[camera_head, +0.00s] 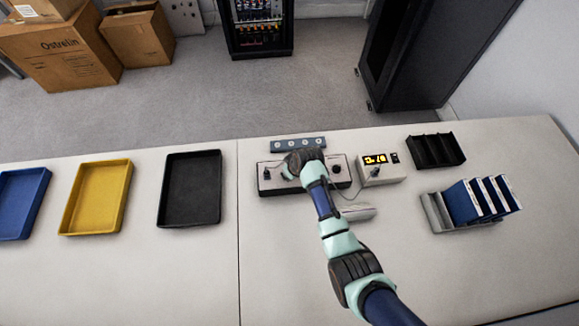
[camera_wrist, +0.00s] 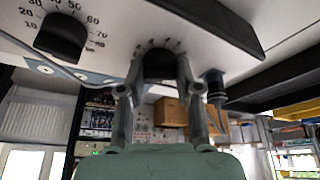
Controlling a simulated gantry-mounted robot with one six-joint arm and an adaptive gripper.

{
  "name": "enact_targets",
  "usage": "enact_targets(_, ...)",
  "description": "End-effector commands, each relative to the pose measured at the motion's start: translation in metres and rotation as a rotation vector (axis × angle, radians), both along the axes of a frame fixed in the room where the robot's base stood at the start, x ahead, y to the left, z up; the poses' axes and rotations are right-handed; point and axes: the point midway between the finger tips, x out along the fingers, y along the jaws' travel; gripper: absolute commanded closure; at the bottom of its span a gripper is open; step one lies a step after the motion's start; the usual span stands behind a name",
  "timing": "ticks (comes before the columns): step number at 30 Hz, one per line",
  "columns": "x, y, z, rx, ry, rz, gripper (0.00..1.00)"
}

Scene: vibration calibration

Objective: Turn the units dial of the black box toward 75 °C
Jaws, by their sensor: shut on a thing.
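The black box (camera_head: 345,183), with a pale top panel, sits on the table in the head view. Its panel (camera_wrist: 110,30) fills the upper wrist view. A black dial (camera_wrist: 62,37) there has printed numbers from about 10 to 90. My gripper (camera_wrist: 158,75) is shut on a second black dial (camera_wrist: 160,60), one finger on each side. Its scale marks are too small to read. In the head view my gripper (camera_head: 292,172) covers the middle of the box and hides that dial. A dark knob (camera_head: 336,168) shows on the right of the box.
A white device with a lit orange display (camera_head: 376,159) stands to the right; its digits are unclear. A grey strip with holes (camera_head: 298,143) lies behind the box. A black tray (camera_head: 190,190) is at left, a black rack (camera_head: 435,151) and blue-filled rack (camera_head: 437,213) at right.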

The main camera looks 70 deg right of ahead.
Motion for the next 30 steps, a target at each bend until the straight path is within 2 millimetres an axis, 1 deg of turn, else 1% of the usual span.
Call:
enact_targets(2,0.0008,0.0016,0.0037,0.001,0.002,-0.068,1.00)
enact_targets(30,0.0049,0.0022,-0.0025,-0.001,0.000,-0.956,1.00)
